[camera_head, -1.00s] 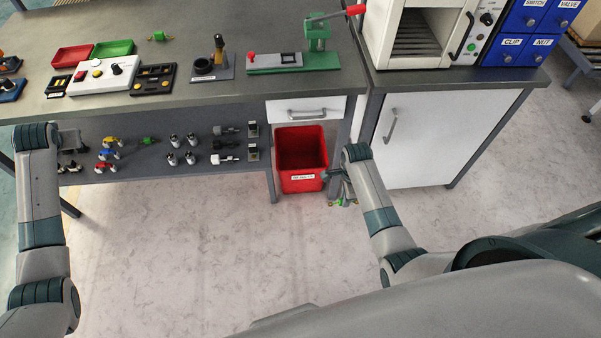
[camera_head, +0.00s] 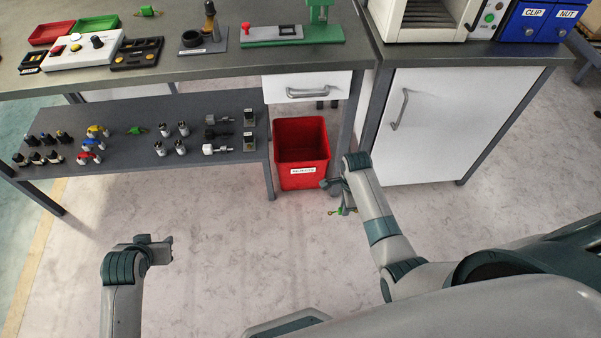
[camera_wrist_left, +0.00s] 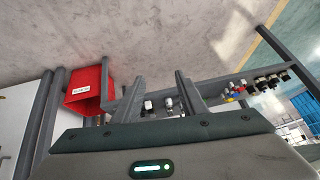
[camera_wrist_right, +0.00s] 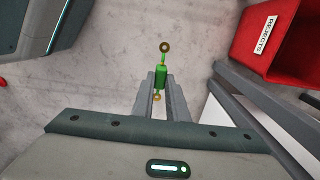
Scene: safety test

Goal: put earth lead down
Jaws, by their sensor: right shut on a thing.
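The earth lead (camera_wrist_right: 161,77), a green sleeve with a ring at each end, is between the fingers of my right gripper (camera_wrist_right: 161,88) in the right wrist view. The gripper is shut on it and holds it over the pale floor. In the head view my right gripper (camera_head: 338,190) is low, just right of the red bin, with a ring end of the lead showing under it. My left gripper (camera_head: 168,250) is empty over the floor, below the shelf in the picture. Its fingers (camera_wrist_left: 156,76) are apart in the left wrist view.
A red rejects bin (camera_head: 301,143) stands on the floor beside the shelf (camera_head: 215,172). Similar green leads lie on the shelf (camera_head: 137,130) and on the bench top (camera_head: 147,11). A white cabinet (camera_head: 440,130) stands at right. Floor in front is clear.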

